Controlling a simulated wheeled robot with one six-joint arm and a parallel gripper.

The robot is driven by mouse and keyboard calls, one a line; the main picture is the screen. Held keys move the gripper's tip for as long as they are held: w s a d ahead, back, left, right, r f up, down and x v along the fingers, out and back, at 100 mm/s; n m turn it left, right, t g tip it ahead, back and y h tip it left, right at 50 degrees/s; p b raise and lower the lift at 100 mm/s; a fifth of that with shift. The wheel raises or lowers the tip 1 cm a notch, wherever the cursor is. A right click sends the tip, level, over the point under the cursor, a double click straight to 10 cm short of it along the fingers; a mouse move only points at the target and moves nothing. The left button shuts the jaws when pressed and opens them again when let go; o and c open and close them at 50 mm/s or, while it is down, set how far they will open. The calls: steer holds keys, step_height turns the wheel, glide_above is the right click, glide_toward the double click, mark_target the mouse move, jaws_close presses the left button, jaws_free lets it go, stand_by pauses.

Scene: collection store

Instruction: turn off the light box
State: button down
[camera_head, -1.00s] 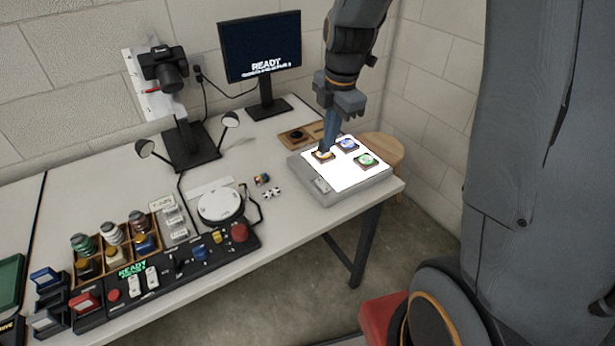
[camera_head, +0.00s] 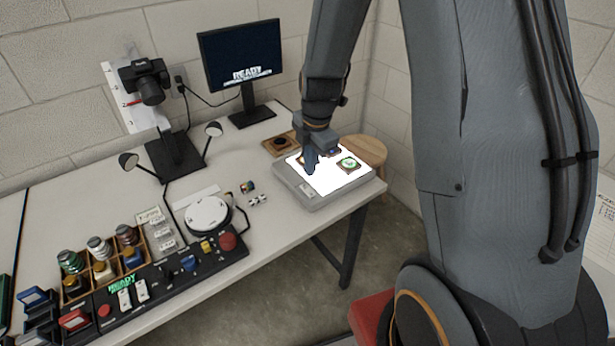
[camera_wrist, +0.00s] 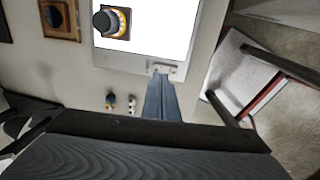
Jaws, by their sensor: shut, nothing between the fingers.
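The light box (camera_head: 330,199) sits at the right end of the table, its top panel glowing white. A small pale switch (camera_wrist: 165,69) shows on its grey front edge in the wrist view. My gripper (camera_head: 311,170) is shut and empty, pointing down at the front left of the box. In the wrist view its fingertips (camera_wrist: 160,77) end right beside the switch; I cannot tell whether they touch it.
A wooden framed piece (camera_head: 280,144) lies behind the box, and a round stool (camera_head: 366,150) stands beyond its right side. Small dice-like pieces (camera_head: 258,200), a round white plate (camera_head: 207,215) and a control panel (camera_head: 180,269) lie to the left.

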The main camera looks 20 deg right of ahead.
mark_target(307, 185)
steer(key=shift+w+a+f+p, duration=0.1)
steer(key=shift+f+p, duration=0.15)
steer(key=shift+f, duration=0.65)
steer(key=shift+w+f+p, duration=0.15)
steer(key=shift+f+p, duration=0.15)
steer(key=shift+f, duration=0.6)
steer(key=shift+w+a+f+p, duration=0.1)
steer(key=shift+f+p, duration=0.15)
steer(key=shift+f, duration=0.65)
steer(key=shift+f, duration=0.2)
steer(key=shift+w+f+b, duration=0.15)
steer(key=shift+b, duration=0.4)
steer(key=shift+s, duration=0.2)
steer(key=shift+s+d, duration=0.25)
steer(key=shift+s, duration=0.35)
steer(key=shift+r, duration=0.2)
step_height(307, 185, up, 14)
steer(key=s, duration=0.1)
steer(key=shift+s+d+b, duration=0.3)
steer(key=shift+s+d, duration=0.05)
steer(key=shift+s, duration=0.05)
